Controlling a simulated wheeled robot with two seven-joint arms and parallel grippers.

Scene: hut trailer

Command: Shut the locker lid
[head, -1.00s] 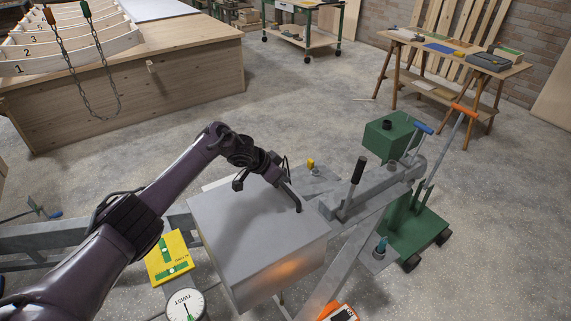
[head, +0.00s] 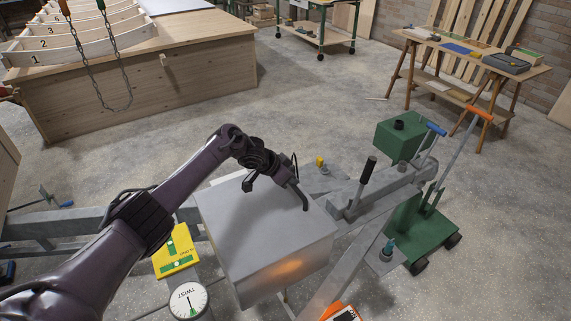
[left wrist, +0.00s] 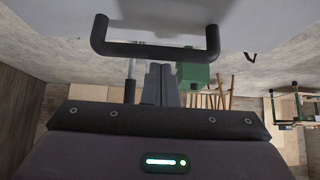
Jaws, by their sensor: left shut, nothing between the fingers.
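The locker (head: 290,270) is a grey metal box on the trailer frame. Its lid (head: 265,225) is a broad flat grey top; I see no gap along its front edge, and the far edge is partly hidden by my arm. My left gripper (head: 287,173) is shut and empty at the far right part of the lid. A black U-shaped bar shows there, close to the lid; whether it touches is unclear. The left wrist view shows the black bar (left wrist: 155,50) in front of a pale grey surface. My right gripper is not in view.
A grey drawbar with a black-gripped lever (head: 366,175) lies right of the locker, beside a green wheeled unit (head: 415,228). A yellow level card (head: 175,253) and a round dial (head: 188,300) are at the left. Open floor lies behind.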

